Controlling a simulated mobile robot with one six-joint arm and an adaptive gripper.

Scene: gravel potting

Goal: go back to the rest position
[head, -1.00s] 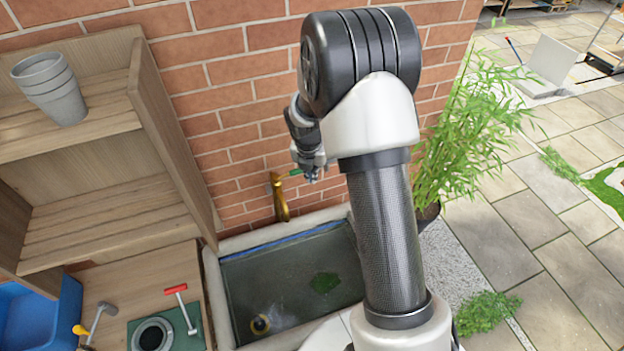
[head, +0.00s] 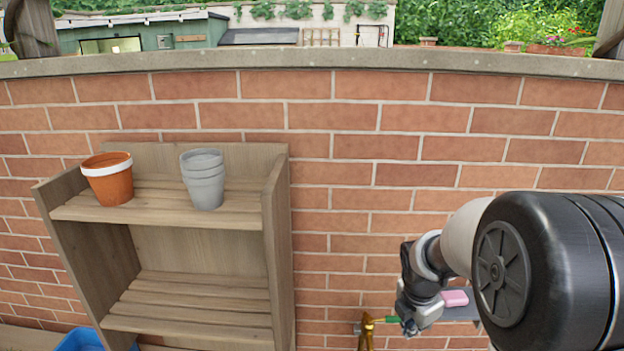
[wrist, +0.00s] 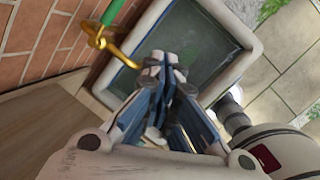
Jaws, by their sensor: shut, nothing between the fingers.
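My gripper (head: 410,326) is at the lower right of the head view, near the brick wall and beside the brass tap (head: 367,332) with its green handle (head: 392,320). In the wrist view my gripper (wrist: 165,62) has its fingers together and holds nothing. The brass tap (wrist: 97,42) lies to the left of the fingertips there, apart from them. The dark basin (wrist: 190,38) is beyond the fingertips.
A wooden shelf (head: 275,235) stands left of my arm. It carries a terracotta pot (head: 108,185) and stacked grey pots (head: 205,188). A pink block (head: 455,298) sits on a small wall ledge (head: 462,313). A blue container (head: 78,341) shows at lower left.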

